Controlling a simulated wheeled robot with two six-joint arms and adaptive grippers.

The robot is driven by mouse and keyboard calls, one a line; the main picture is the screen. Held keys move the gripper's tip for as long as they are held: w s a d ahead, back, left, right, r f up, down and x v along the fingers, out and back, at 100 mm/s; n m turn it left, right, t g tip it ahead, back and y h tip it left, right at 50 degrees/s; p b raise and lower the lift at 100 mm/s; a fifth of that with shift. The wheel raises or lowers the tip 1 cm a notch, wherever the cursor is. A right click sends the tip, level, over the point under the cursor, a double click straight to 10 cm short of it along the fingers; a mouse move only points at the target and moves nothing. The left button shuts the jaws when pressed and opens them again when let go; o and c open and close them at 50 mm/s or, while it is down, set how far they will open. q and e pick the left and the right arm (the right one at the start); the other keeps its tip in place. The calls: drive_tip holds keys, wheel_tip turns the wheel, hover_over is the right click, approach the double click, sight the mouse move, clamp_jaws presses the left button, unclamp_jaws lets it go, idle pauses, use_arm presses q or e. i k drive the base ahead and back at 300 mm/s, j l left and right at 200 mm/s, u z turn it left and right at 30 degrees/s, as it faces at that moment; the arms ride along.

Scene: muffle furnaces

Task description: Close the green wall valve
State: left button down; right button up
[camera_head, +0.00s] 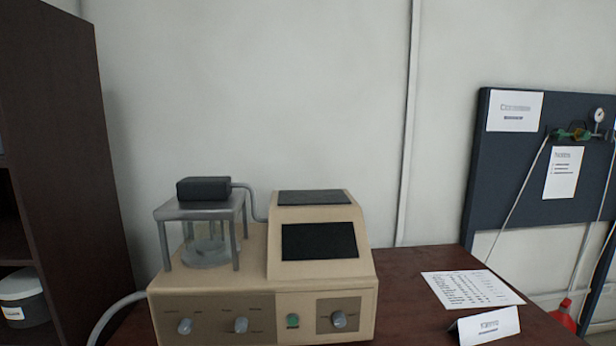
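The green wall valve (574,134) is small in the head view, at the far right. It sits on a dark blue wall panel (500,170), near the panel's upper right part. A round pressure gauge (598,115) is beside it to the right, and a pale hose hangs down from its left side. The valve is too small to tell how its handle is turned. Neither of my grippers shows in this view.
A beige laboratory device (260,280) stands on a dark red-brown table (405,300). A paper sheet (470,289) and a folded card (487,326) lie right of it. A dark shelf (65,140) stands left. A red object (564,313) is below the panel.

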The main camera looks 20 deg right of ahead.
sight(562, 135)
drive_tip(key=z, duration=2.25)
drive_tip(key=i+l+z, duration=0.3)
drive_tip(key=i+z, duration=0.35)
drive_tip(key=i+l+z, duration=0.3)
drive_tip(key=i+z, duration=0.25)
drive_tip(key=i, duration=0.2)
drive_tip(key=i+l+z, duration=0.15)
drive_tip(key=i+z, duration=0.15)
drive_tip(key=i+u, duration=0.5)
drive_tip(key=i+l+u, duration=0.1)
drive_tip(key=i+u, duration=0.35)
drive_tip(key=i+l+u, duration=0.3)
drive_tip(key=i+u, duration=0.2)
